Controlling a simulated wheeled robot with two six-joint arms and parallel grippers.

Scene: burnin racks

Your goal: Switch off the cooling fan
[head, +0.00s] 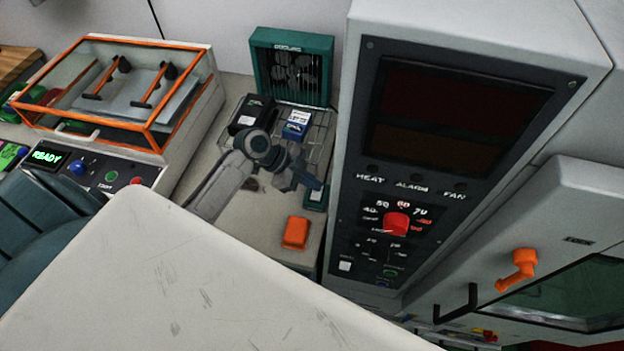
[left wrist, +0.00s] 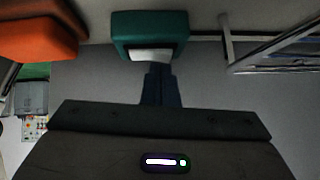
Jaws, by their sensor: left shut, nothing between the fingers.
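The cooling fan (head: 291,66) is a teal box with a dark grille at the back of the bench. A small teal switch box (head: 316,204) with a pale rocker sits near the bench's right side, by the tall cabinet. The switch box (left wrist: 150,24) also shows at the top of the left wrist view, with its pale rocker (left wrist: 151,55) facing my fingers. My left gripper (head: 318,187) is shut and empty, its blue fingertips (left wrist: 159,68) right at the rocker. I cannot tell whether they touch it. My right gripper is not in view.
An orange block (head: 295,232) lies just in front of the switch box. A wire rack (head: 318,135) holds a black box (head: 251,115) and a blue-and-white box (head: 297,124) behind my arm. The tall control cabinet (head: 350,150) closes off the right. An orange-framed case (head: 120,90) stands at left.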

